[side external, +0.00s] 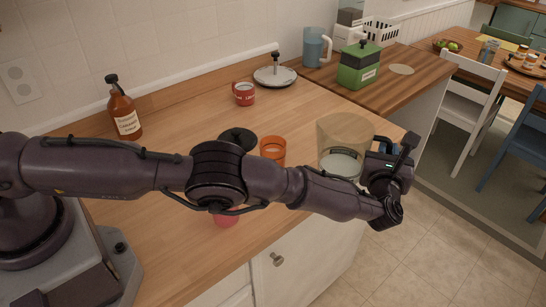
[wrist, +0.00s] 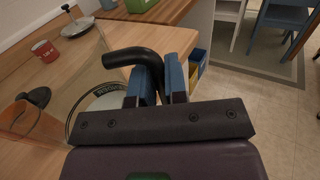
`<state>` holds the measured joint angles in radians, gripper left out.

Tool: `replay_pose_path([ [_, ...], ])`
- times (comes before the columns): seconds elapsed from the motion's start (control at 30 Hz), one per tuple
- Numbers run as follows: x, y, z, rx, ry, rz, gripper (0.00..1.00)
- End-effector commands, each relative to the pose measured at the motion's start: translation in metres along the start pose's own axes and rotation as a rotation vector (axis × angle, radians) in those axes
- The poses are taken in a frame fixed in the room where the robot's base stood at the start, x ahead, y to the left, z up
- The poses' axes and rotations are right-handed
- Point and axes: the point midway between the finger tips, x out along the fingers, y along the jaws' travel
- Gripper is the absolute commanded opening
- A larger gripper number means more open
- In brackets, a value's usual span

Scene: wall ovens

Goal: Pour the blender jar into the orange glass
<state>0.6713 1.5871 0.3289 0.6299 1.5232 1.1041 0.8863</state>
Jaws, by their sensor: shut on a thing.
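The blender jar (side external: 343,132) is a see-through brownish vessel with a pale lower part, and looks upright near the counter's front edge. I cannot tell whether its base touches the counter. In the wrist view its black handle (wrist: 132,57) sits between the blue-faced fingers of my gripper (wrist: 161,80), which is shut on it. My gripper (side external: 388,168) is at the jar's right side in the side view. The orange glass (side external: 272,147) stands on the counter left of the jar, its lower part hidden by my arm. The glass also shows in the wrist view (wrist: 25,118).
A black lid-like object (side external: 238,139) lies left of the glass. A red mug (side external: 244,94), a round lidded dish (side external: 274,76) and a brown bottle (side external: 124,112) stand farther back. A pinkish-red round object (side external: 226,219) shows below my arm. A green box (side external: 360,68) is at the back right.

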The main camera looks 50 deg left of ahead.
Motion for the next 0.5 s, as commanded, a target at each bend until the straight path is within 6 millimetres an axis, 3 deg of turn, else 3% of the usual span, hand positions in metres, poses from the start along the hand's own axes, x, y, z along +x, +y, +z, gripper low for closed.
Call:
replay_pose_path([
  [0.33, 0.0, -0.001, 0.006, 0.0, -0.007, -0.001, 0.0],
  [0.5, 0.0, -0.001, 0.027, -0.002, -0.008, -0.001, 0.0],
])
